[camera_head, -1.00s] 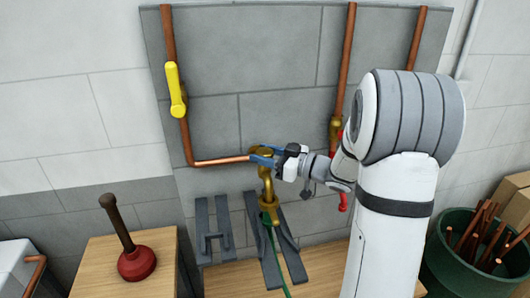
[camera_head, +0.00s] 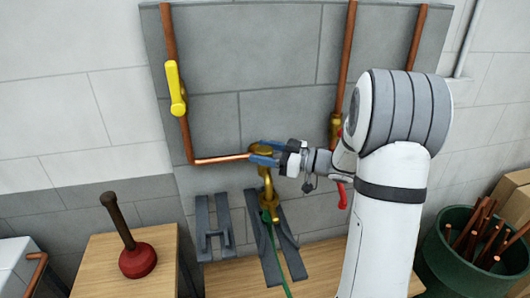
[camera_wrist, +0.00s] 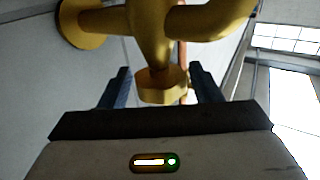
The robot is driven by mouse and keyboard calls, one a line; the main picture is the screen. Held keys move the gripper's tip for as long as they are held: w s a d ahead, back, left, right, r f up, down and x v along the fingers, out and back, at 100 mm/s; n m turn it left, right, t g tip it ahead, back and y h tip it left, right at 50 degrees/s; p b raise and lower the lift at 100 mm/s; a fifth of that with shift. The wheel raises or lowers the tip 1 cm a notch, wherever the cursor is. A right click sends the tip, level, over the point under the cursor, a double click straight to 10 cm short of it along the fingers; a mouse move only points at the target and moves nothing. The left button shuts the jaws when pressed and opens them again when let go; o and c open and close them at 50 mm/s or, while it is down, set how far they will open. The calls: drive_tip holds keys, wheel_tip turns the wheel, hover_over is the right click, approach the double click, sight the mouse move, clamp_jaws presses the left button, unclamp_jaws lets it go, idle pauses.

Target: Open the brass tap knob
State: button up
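The brass tap (camera_head: 270,190) sticks out from the grey wall panel at the end of a copper pipe, its spout pointing down. In the wrist view its body (camera_wrist: 152,35) fills the top. The tap knob (camera_wrist: 163,86) shows there between my two dark fingers. My gripper (camera_head: 262,153) is at the top of the tap in the head view, where its blue fingers partly cover the knob. In the wrist view my gripper (camera_wrist: 162,88) is open, with a clear gap left of the knob and a narrow one at its right.
A yellow lever valve (camera_head: 175,88) is on the left pipe. A red-handled valve (camera_head: 342,195) is on the pipe behind my arm. A green hose (camera_head: 272,250) hangs from the spout. Grey brackets, a plunger (camera_head: 137,260) and a green bin (camera_head: 445,262) stand lower down.

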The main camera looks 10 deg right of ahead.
drive_tip(key=shift+o, duration=0.5)
drive_tip(key=shift+d, duration=0.1)
drive_tip(key=shift+s+d, duration=0.25)
drive_tip(key=shift+d, duration=0.05)
drive_tip(key=b+v, duration=0.1)
drive_tip(key=v, duration=0.6)
